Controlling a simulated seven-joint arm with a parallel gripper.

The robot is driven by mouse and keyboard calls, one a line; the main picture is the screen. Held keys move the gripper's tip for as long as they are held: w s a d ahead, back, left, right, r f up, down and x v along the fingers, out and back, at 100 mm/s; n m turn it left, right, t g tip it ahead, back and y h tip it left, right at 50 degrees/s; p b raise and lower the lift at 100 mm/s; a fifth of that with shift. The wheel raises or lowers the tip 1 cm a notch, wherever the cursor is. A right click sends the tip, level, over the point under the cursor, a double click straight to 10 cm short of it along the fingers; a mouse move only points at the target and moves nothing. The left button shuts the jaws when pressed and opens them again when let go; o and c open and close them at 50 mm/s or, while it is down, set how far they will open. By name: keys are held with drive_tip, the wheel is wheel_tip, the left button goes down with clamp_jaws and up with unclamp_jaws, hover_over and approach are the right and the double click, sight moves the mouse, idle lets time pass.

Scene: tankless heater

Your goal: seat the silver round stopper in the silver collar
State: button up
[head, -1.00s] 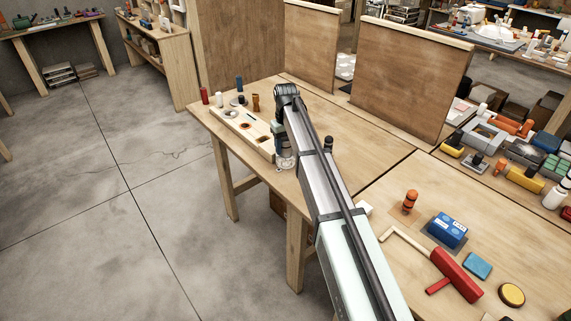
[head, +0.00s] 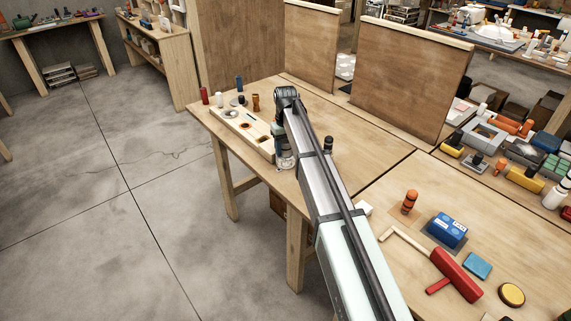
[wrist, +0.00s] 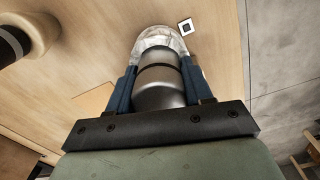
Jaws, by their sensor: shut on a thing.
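My gripper (wrist: 159,74) has its two blue fingers shut on the silver round stopper (wrist: 160,90), a grey metal cylinder with a dark band. Beyond the stopper's far end is a wider, pale silvery round shape (wrist: 160,36); I cannot tell whether it is part of the stopper or a separate thing. In the head view my gripper (head: 284,148) is low over the table, just right of a pale wooden block. A silver ring (head: 231,114) in the block's far-left part may be the silver collar. The arm partly hides the stopper in the head view.
The pale block (head: 262,143) also has an orange-rimmed spot. Red, white, blue and brown cylinders stand behind it. A dark cylinder (head: 328,144) stands right of my arm. A black-and-cream object (wrist: 25,35) is at the wrist view's upper left. The table's front edge is close.

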drive_tip(key=shift+r, duration=0.15)
drive_tip(key=shift+r, duration=0.8)
drive_tip(key=shift+s, duration=0.1)
idle(0.5)
drive_tip(key=shift+f, duration=1)
idle(1.7)
drive_tip(key=o, duration=1.4)
drive_tip(key=shift+c, duration=0.2)
wheel_tip(320, 180, up, 14)
